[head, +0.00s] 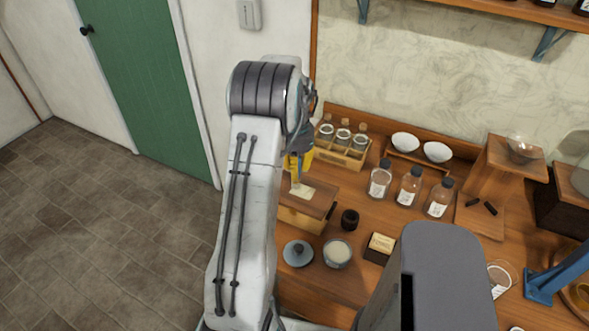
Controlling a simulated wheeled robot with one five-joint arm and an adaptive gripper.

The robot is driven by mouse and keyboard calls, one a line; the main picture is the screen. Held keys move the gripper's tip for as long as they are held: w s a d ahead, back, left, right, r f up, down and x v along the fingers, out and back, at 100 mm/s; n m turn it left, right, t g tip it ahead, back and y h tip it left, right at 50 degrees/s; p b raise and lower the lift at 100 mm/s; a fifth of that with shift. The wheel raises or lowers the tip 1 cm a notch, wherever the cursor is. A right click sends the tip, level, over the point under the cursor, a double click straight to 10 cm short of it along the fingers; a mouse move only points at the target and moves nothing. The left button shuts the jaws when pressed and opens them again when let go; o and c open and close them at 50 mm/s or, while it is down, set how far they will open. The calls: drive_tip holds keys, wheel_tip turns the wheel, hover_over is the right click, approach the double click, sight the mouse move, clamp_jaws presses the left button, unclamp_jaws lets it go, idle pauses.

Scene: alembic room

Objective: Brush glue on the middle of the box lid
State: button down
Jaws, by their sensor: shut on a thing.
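The wooden box (300,219) stands on the bench with its brown lid (322,199) on top. A pale cream patch (302,191) lies on the lid; I cannot tell whether it is glue or paper. My gripper (297,162) is just above the lid's far left part, partly hidden by my arm. It is shut on a slim yellowish thing, apparently the brush (295,184), whose lower end is at or just above the patch. Contact is unclear. An open jar of whitish paste (337,254), likely the glue, stands in front of the box.
A grey-blue knobbed lid (298,253), a dark cup (349,219) and a small labelled block (380,247) stand near the jar. Labelled bottles (409,187), a vial rack (342,153) and white bowls (405,142) stand behind. Open floor (110,220) lies left.

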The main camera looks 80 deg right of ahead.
drive_tip(key=shift+d, duration=0.1)
idle(0.3)
drive_tip(key=shift+r+p, duration=2.25)
drive_tip(key=shift+r, duration=0.75)
drive_tip(key=shift+w, duration=0.1)
